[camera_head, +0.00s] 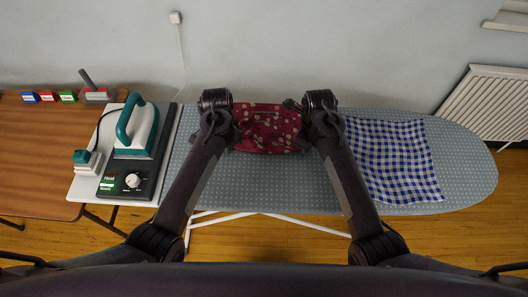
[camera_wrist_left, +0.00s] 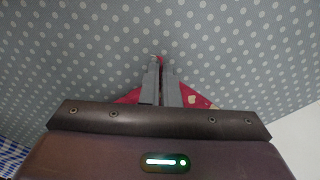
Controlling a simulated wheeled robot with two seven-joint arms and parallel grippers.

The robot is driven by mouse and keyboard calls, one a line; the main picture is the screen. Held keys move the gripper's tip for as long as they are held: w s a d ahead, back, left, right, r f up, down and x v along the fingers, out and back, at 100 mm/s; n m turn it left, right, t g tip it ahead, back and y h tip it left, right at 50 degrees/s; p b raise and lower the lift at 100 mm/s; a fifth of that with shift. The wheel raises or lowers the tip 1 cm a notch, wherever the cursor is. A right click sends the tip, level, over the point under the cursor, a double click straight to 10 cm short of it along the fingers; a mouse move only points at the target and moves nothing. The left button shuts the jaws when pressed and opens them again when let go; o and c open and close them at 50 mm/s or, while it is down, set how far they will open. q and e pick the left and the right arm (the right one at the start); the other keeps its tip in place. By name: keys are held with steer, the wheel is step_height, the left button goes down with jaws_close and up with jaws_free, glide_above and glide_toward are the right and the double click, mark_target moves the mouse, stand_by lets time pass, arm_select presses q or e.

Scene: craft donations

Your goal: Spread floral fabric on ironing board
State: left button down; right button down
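The dark red floral fabric (camera_head: 267,128) is between my two grippers above the left half of the grey dotted ironing board (camera_head: 460,160), its surface uneven. My left gripper (camera_head: 232,128) is at the fabric's left edge. In the left wrist view its fingers (camera_wrist_left: 161,62) are nearly together, with red fabric (camera_wrist_left: 190,98) at the tips and on both sides, so it looks shut on the fabric. My right gripper (camera_head: 303,130) is at the fabric's right edge; its fingertips are not clear enough to tell whether they are shut. My wrists hide the fabric's side edges.
A blue and white checked cloth (camera_head: 392,160) lies on the board's right half. A teal and white iron (camera_head: 137,128) stands on its base at the board's left end. A wooden table (camera_head: 40,150) holds small coloured boxes (camera_head: 47,97). A radiator (camera_head: 487,103) is at right.

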arm_select(q)
steer(key=shift+r, duration=0.1)
